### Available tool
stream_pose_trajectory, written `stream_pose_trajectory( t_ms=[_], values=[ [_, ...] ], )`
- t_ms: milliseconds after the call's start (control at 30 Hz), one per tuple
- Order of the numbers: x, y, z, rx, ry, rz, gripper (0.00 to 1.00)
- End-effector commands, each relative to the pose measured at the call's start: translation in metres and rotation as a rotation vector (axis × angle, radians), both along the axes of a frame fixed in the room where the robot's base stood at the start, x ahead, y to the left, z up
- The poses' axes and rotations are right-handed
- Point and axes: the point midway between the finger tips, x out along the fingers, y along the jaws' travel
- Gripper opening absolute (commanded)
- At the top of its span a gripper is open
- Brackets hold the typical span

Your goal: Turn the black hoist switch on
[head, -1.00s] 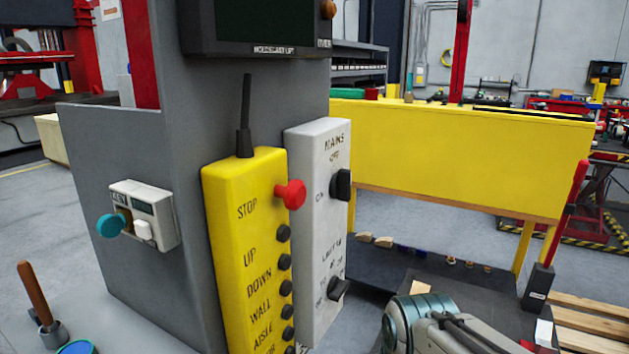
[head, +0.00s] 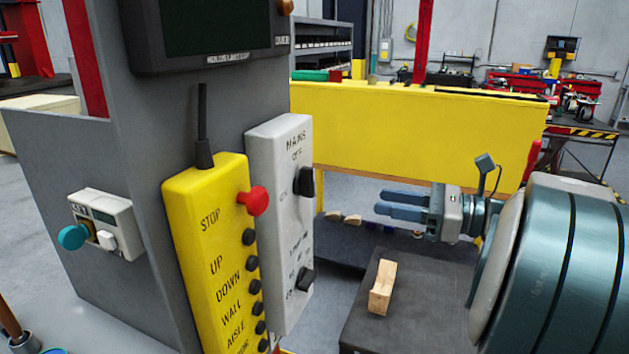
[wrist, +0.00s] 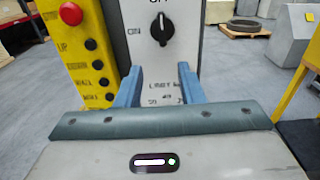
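A white box (head: 278,215) stands beside the yellow button box (head: 210,250). The upper black knob (head: 303,183), below the word MAINS, also shows in the wrist view (wrist: 162,29). Its handle stands upright, toward OFF at the top; ON is printed to its left. A lower black knob (head: 305,279) sits under the LIMIT lettering; my gripper hides it in the wrist view. My gripper (head: 378,202) is open and empty, right of the white box, its blue fingers pointing at it. In the wrist view the spread fingers (wrist: 158,78) lie below the upper knob, apparently not touching it.
A red stop button (head: 253,200) juts from the yellow box near the white box. A dark screen (head: 210,25) hangs above. A dark bench top (head: 400,310) with a wooden block (head: 382,287) lies below my gripper. A yellow panel (head: 420,130) stands behind.

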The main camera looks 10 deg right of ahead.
Motion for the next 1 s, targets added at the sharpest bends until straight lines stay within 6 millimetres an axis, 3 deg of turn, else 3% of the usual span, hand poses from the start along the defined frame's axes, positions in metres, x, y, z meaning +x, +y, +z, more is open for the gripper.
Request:
stream_pose_trajectory(
  t_ms=[167, 700, 1000],
  values=[
    [0.007, 0.003, 0.006, 0.029, -0.005, -0.01, 0.35],
    [0.068, 0.089, 0.006, 0.026, -0.003, -0.009, 0.35],
    [0.081, 0.106, 0.005, 0.025, -0.005, -0.012, 0.35]
  ],
)
